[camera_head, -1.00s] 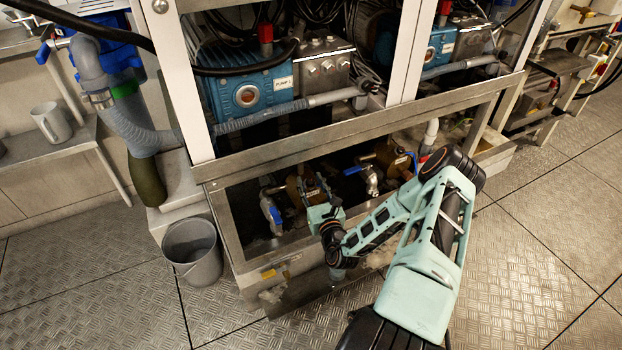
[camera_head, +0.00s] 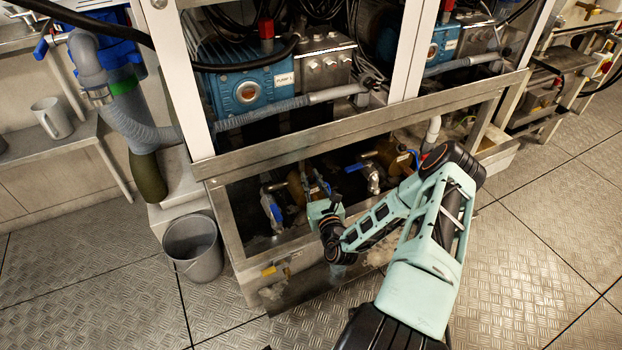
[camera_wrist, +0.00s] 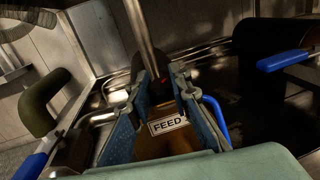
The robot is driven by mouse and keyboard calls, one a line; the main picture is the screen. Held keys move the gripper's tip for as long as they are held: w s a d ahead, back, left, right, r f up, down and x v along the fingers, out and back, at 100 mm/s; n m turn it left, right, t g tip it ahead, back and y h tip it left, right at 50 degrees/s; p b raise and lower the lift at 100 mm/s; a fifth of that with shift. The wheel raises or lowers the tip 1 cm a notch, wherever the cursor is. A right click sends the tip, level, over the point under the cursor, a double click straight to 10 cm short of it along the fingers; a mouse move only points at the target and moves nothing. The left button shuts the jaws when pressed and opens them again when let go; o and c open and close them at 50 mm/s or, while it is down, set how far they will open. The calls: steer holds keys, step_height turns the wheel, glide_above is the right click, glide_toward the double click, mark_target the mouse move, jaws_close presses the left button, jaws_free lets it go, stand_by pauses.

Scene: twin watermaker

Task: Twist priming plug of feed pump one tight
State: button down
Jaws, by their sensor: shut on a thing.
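In the wrist view the two blue-grey fingers of my gripper (camera_wrist: 162,78) stand on either side of a dark part, taken as the priming plug (camera_wrist: 160,92). The fingers are shut on it and hide most of its outline. Just below it is a brownish pump body with a white FEED label (camera_wrist: 168,124). In the head view my gripper (camera_head: 322,186) reaches down into the lower bay of the frame, at the left bronze-coloured feed pump (camera_head: 296,188). The plug itself cannot be made out there.
Blue-handled valves (camera_head: 271,208) flank the pump, with another blue lever (camera_head: 356,168) to the right. The frame's metal rail (camera_head: 300,148) runs above the bay. A grey bucket (camera_head: 192,250) stands on the floor at left. A blue lever (camera_wrist: 282,60) shows right in the wrist view.

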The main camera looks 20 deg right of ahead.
steer(key=shift+a+r+m+h+p, duration=0.1)
steer(key=shift+r+m+h+p, duration=0.1)
steer(key=shift+m+h+p, duration=0.4)
steer(key=shift+f+m+g+h+p, duration=0.15)
steer(key=shift+m+g+h+p, duration=0.15)
steer(key=shift+h+p, duration=0.15)
steer(key=c, duration=1.8)
jaws_free()
steer(key=shift+o, duration=0.2)
steer(key=v, duration=0.7)
steer(key=shift+s, duration=0.25)
